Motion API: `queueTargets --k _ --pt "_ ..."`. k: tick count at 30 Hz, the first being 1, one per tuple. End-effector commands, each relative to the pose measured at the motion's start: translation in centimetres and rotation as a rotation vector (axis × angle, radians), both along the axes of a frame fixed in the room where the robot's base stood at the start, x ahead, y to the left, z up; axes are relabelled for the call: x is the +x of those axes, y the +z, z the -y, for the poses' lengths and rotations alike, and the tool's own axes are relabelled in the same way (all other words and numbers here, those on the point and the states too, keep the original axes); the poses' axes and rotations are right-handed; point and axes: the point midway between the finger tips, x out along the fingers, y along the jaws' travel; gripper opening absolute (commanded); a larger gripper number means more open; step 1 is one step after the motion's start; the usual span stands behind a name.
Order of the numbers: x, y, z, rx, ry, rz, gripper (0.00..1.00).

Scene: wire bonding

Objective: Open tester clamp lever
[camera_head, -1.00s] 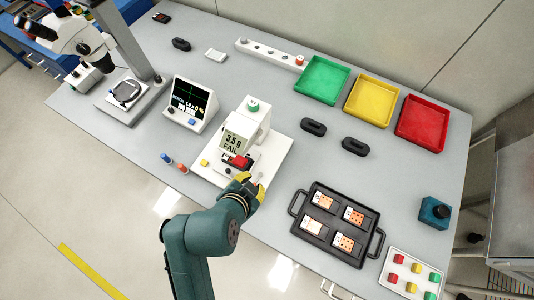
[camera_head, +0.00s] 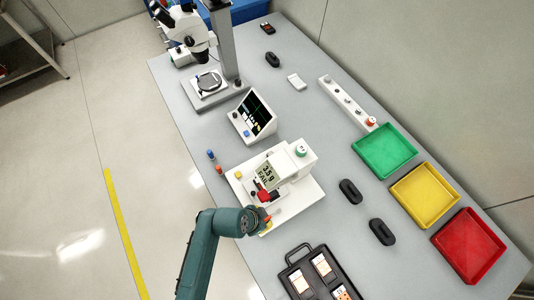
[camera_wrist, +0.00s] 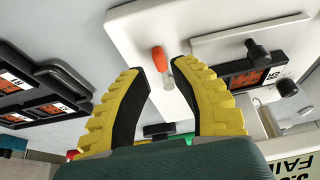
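The white bond tester (camera_head: 292,165) stands on its white base plate on the bench, its display (camera_head: 270,176) reading 3.5 g FAIL. In the wrist view the clamp lever (camera_wrist: 160,58) has an orange-red tip and a pale shaft. My gripper (camera_wrist: 164,70) has yellow fingers with black pads. They are open, with the lever's tip between the fingertips and a gap visible around it. A black clamp holding an orange board (camera_wrist: 246,80) is to the right of the lever. In the head view my gripper (camera_head: 266,216) is at the base plate's front edge, largely hiding the lever.
A black tray of orange boards (camera_head: 318,268) lies at the front. Green (camera_head: 384,150), yellow (camera_head: 424,195) and red (camera_head: 468,246) bins line the back. A small screen (camera_head: 253,115) and a microscope (camera_head: 188,35) stand farther left.

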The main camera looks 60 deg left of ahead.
Motion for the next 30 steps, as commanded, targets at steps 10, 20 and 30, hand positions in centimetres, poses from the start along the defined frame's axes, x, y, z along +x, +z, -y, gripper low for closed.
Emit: queueTargets --k 10,20,30 --pt "1.3 -3.1 -0.1 0.001 0.000 0.000 0.25" --pt "1.3 -3.0 -0.1 0.001 0.000 0.000 0.00" --pt "1.2 -3.0 -0.1 0.001 0.001 0.000 0.00"
